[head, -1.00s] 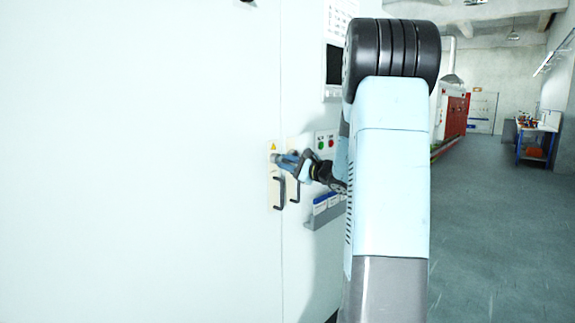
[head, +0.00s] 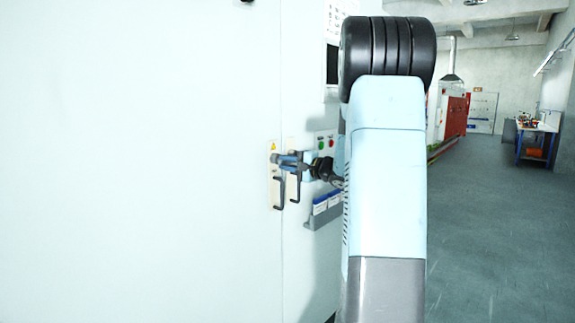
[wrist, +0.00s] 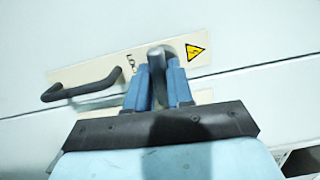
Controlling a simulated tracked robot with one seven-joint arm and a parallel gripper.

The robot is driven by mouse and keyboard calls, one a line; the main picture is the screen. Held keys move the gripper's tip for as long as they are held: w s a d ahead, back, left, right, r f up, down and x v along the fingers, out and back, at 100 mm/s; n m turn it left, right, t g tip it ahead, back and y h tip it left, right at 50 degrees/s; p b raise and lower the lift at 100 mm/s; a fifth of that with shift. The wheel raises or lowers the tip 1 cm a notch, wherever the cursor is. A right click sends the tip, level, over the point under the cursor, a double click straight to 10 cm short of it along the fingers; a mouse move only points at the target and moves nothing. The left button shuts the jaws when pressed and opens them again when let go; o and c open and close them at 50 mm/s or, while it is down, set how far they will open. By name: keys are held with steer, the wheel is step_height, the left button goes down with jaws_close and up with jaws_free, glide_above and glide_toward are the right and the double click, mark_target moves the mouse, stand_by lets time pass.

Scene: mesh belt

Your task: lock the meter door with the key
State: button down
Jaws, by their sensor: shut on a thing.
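My gripper (wrist: 159,92) is shut on a dark grey piece, the key (wrist: 160,62), held between its two blue fingers. The rounded grey end of the key shows at the beige lock plate (wrist: 110,68), beside lettering and a yellow warning triangle. I cannot tell how deep it sits in the lock; the fingers hide the keyhole. In the head view my gripper (head: 287,161) reaches from the right to the plate on the pale meter door (head: 150,160). A dark handle (wrist: 82,88) stands out from the plate, left of the fingers in the wrist view.
A second dark handle (head: 295,188) is just right of the door seam. A panel with red and green buttons (head: 326,141) and a grey holder (head: 324,214) are close to my arm. Open floor (head: 490,230) lies to the right.

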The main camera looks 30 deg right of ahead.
steer(key=shift+a+n, duration=0.2)
steer(key=shift+n, duration=0.3)
steer(key=shift+f, duration=0.1)
steer(key=c, duration=1.3)
jaws_free()
steer(key=shift+w, duration=0.1)
steer(key=o, duration=0.4)
steer(key=shift+d, duration=0.1)
steer(key=v, duration=1.3)
steer(key=shift+s+d, duration=0.25)
steer(key=shift+s, duration=0.1)
